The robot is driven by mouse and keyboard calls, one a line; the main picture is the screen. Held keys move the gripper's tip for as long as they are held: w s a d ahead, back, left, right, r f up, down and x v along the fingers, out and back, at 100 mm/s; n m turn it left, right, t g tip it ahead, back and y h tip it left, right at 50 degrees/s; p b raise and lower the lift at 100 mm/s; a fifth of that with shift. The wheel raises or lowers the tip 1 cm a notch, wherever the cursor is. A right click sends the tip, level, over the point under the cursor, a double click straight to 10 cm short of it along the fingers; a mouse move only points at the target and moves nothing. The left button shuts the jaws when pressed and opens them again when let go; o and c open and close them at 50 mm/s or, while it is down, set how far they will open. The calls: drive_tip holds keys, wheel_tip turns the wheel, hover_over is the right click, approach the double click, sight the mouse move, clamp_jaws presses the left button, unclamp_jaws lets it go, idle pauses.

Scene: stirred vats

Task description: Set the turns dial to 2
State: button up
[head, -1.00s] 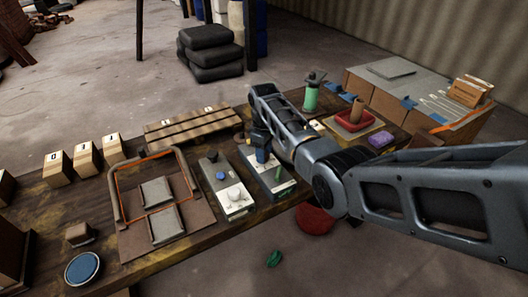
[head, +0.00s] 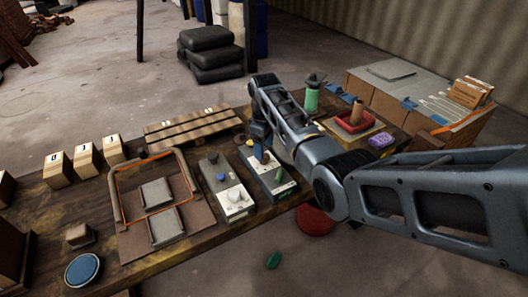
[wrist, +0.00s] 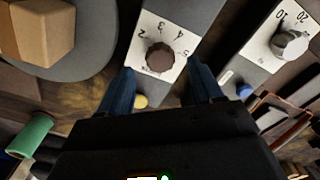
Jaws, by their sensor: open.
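The turns dial is a dark brown knob (wrist: 160,58) on a white plate with numbers around it; 2, 3, 4 and 5 can be read in the wrist view. I cannot tell which number the knob points to. My gripper (wrist: 162,69) is open, its two blue fingers apart on either side of the knob in the picture. I see no clear contact. In the head view my gripper (head: 260,137) is over the box, partly hidden by my arm.
A second box (head: 228,187) with a blue button and a pale dial stands to the left; its dial (wrist: 290,43) reads 10 and 20. A yellow button (wrist: 140,101) shows near the left finger.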

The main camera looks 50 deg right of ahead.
drive_tip(key=shift+r, duration=2.25)
